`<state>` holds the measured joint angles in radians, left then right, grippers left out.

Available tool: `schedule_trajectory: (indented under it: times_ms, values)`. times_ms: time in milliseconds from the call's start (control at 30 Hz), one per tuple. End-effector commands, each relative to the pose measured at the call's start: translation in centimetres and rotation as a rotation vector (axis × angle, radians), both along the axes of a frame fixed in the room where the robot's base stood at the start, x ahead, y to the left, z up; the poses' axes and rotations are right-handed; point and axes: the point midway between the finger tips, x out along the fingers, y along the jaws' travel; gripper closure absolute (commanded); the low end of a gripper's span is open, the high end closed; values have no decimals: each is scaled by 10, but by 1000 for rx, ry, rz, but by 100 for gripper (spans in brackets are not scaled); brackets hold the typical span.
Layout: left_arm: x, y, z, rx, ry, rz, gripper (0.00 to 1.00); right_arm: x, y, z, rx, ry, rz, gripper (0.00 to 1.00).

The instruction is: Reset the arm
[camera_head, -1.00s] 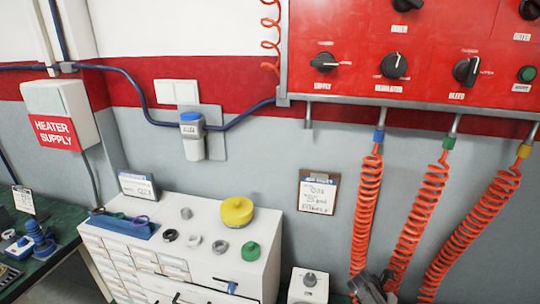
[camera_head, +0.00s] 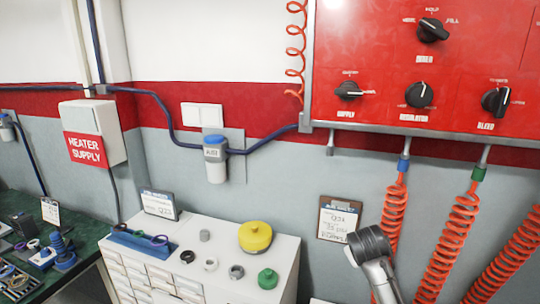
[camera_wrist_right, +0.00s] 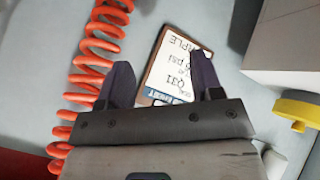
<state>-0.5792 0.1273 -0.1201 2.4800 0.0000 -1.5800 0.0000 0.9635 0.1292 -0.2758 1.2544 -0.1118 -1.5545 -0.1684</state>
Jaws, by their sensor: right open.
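My right arm reaches up from the bottom right of the head view, with a dark rounded part in front of the wall near the clipboard (camera_head: 338,217). Its fingers cannot be made out there. In the right wrist view my right gripper (camera_wrist_right: 160,78) is open, its two dark fingers apart with nothing between them. The clipboard (camera_wrist_right: 172,72) lies beyond the fingers, and an orange coiled hose (camera_wrist_right: 85,78) passes on the left. My left gripper is not in view.
The white drawer cabinet (camera_head: 205,222) carries a yellow round part (camera_head: 255,236), a green part (camera_head: 268,279) and several small rings. A red control panel (camera_head: 385,65) with knobs is on the wall, with orange coiled hoses (camera_head: 448,240) hanging below. A heater supply box (camera_head: 92,130) is at left.

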Motion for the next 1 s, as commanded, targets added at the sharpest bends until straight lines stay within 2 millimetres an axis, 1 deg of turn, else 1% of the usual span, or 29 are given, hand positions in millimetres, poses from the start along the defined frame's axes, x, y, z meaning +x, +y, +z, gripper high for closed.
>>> schedule_trajectory:
  times_ms: [33, 100, 167, 200, 267, 367, 400, 433, 467, 500, 567, 600, 667, 700, 767, 800, 867, 900, 1000]
  values:
    - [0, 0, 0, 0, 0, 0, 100, -11, 10, 8, 52, -64, -4, 40]
    - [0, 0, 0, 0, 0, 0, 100, -29, 21, 15, 120, -137, -7, 40]
    - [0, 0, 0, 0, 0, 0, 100, -47, 30, 18, 172, -189, -2, 40]
    - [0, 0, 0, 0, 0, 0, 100, -61, 35, 18, 202, -219, 6, 40]
    - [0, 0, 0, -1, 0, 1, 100, -83, 41, 16, 240, -256, 24, 40]
    - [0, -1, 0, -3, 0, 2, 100, -127, 49, 7, 285, -301, 65, 40]
    - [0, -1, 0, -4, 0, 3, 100, -146, 51, 0, 302, -313, 79, 40]
    - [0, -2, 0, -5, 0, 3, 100, -161, 52, -5, 315, -320, 88, 40]
    - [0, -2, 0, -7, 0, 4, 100, -177, 53, -11, 327, -323, 96, 40]
    - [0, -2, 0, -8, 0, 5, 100, -196, 54, -19, 341, -326, 104, 40]
    - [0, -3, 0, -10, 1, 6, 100, -225, 54, -33, 359, -322, 110, 40]
    - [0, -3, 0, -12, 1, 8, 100, -244, 53, -43, 370, -313, 109, 40]
    - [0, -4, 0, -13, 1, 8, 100, -271, 52, -60, 382, -289, 106, 40]
    - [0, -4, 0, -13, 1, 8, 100, -288, 51, -71, 389, -268, 101, 40]
    - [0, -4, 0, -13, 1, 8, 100, -313, 49, -91, 396, -224, 89, 40]
    - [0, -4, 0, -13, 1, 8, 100, -329, 48, -106, 400, -187, 78, 40]
    - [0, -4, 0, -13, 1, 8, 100, -353, 46, -132, 403, -117, 59, 40]
    - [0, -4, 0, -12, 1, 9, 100, -368, 45, -151, 404, -64, 44, 40]
    - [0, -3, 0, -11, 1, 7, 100, -404, 43, -187, 405, 48, 16, 40]
